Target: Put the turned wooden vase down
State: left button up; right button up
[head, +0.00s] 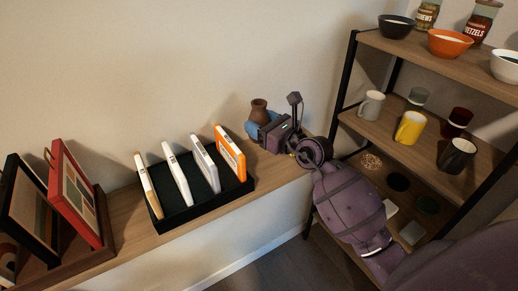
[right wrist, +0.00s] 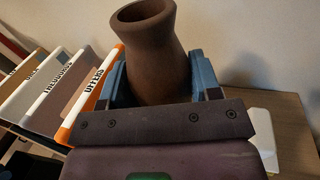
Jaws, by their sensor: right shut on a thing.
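The turned wooden vase (head: 259,112) is brown with a flared neck. It is upright over the right end of the long wooden shelf (head: 276,169), close to the wall. My right gripper (head: 262,124) is shut on it, with blue fingers on either side of its body. In the right wrist view the vase (right wrist: 148,45) stands between the blue fingers of the right gripper (right wrist: 158,80). Its base is hidden behind the gripper, so I cannot tell whether it touches the shelf. My left gripper is not in view.
Picture frames (head: 75,193) stand far left. A shelving unit (head: 351,88) with mugs and bowls is right. A white object (right wrist: 265,140) lies right of the gripper.

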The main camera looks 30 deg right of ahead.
notch_tip(320, 180, down, 3)
jog(key=shift+b, duration=0.3)
jog(key=shift+f, duration=0.4)
notch_tip(320, 180, down, 4)
jog(key=shift+r+b, duration=0.25)
jog(key=shift+b, duration=0.5)
jog(key=shift+f, duration=0.35)
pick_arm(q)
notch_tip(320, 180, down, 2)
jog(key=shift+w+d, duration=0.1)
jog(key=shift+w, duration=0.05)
pick_arm(e)
jog(key=o, duration=1)
jog(key=shift+o, duration=0.2)
